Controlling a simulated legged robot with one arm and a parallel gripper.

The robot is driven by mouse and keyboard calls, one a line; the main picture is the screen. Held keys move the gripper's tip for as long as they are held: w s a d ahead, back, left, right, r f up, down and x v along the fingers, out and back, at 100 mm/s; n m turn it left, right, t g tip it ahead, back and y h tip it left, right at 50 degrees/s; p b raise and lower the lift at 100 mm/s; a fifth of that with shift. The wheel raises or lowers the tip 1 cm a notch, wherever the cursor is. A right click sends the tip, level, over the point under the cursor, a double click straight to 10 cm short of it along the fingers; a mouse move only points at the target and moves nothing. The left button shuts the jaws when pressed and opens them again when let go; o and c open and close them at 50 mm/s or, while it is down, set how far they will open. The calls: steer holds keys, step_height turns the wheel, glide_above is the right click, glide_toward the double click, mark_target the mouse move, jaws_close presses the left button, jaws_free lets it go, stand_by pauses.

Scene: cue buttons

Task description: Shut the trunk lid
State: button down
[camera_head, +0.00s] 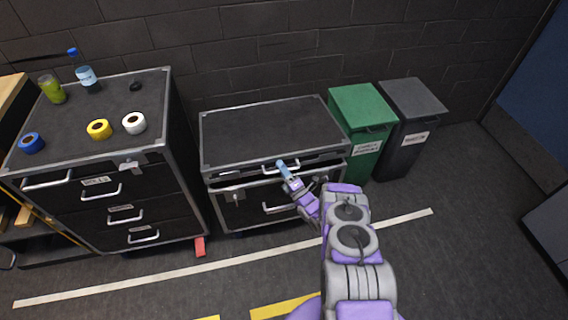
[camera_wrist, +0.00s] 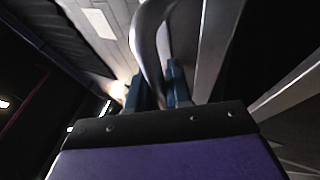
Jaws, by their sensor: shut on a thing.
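The black trunk with metal edges stands against the wall. Its lid (camera_head: 262,130) is almost down, with a narrow dark gap between it and the trunk body (camera_head: 240,212) at the front. My gripper (camera_head: 282,166) is at the front edge of the lid, at the lid's handle. In the wrist view the two blue fingers (camera_wrist: 158,90) are shut on the curved metal handle (camera_wrist: 148,45). The fingers hide part of the handle in the head view.
A black drawer cabinet (camera_head: 70,130) with tape rolls (camera_head: 133,123) and bottles (camera_head: 86,76) on top stands to the left. Green (camera_head: 362,115) and dark grey (camera_head: 412,105) bins stand close on the right. A red object (camera_head: 200,247) lies on the floor. Floor in front is mostly clear.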

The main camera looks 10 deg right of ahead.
steer(key=shift+s+f, duration=0.3)
steer(key=shift+f, duration=0.2)
steer(key=shift+s+f, duration=0.3)
steer(key=shift+f, duration=0.2)
steer(key=shift+s+r, duration=0.1)
steer(key=shift+r, duration=0.35)
steer(key=c, duration=1.2)
jaws_free()
steer(key=shift+d+r, duration=0.1)
steer(key=shift+r, duration=0.45)
steer(key=shift+o, duration=0.4)
steer(key=shift+w, duration=0.2)
steer(key=shift+w+r+y, duration=0.1)
steer(key=shift+y, duration=0.2)
steer(key=shift+w+r, duration=0.15)
